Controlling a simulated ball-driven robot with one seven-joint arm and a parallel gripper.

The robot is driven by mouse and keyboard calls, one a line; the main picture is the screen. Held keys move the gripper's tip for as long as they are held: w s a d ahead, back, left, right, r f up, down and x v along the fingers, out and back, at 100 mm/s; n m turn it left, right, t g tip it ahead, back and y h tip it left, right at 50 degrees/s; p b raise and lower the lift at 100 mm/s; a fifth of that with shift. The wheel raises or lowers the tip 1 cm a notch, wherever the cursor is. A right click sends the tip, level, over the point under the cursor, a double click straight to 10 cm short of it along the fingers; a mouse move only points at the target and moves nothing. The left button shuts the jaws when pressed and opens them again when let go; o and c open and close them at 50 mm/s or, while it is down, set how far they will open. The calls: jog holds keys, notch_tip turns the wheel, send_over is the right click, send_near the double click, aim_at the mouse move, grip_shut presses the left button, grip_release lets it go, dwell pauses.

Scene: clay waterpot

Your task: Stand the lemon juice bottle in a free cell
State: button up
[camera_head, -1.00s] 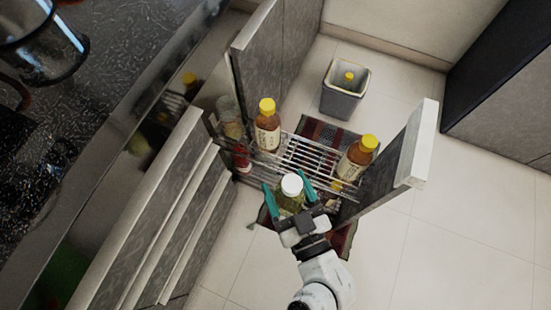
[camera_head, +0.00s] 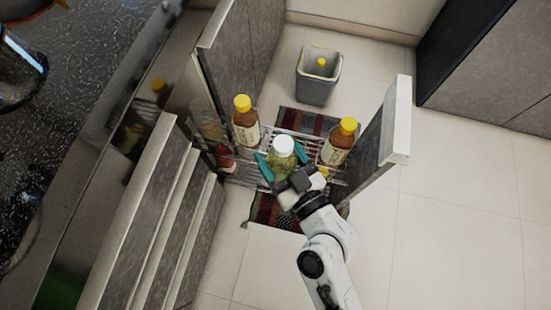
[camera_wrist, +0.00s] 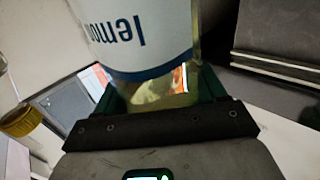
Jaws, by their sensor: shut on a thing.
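My gripper (camera_head: 277,172) is shut on the lemon juice bottle (camera_head: 284,150), which has a white cap and yellow-green contents. In the wrist view the bottle (camera_wrist: 140,35) fills the upper middle, and its label reads "lemon". In the head view the bottle is over the wire rack of the pulled-out drawer (camera_head: 300,133), between two yellow-capped brown bottles, one at left (camera_head: 246,128) and one at right (camera_head: 338,146). The bottle's base and the cells under it are hidden by my gripper and arm, so I cannot tell whether it touches the rack.
The drawer front (camera_head: 396,125) stands at the right, and a cabinet panel (camera_head: 240,50) at the left. A red-topped bottle (camera_head: 225,157) is at the rack's left end. A grey bin (camera_head: 318,85) holding a yellow-capped item stands behind. Open floor lies to the right.

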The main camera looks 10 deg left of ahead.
jog(key=shift+w+b, duration=0.85)
jog(key=shift+w, duration=4.9)
notch_tip(320, 180, down, 5)
jog(key=b, duration=0.5)
jog(key=shift+d+b, duration=0.15)
jog(key=shift+b, duration=0.25)
jog(key=o, duration=1.6)
jog(key=shift+s+f, duration=0.1)
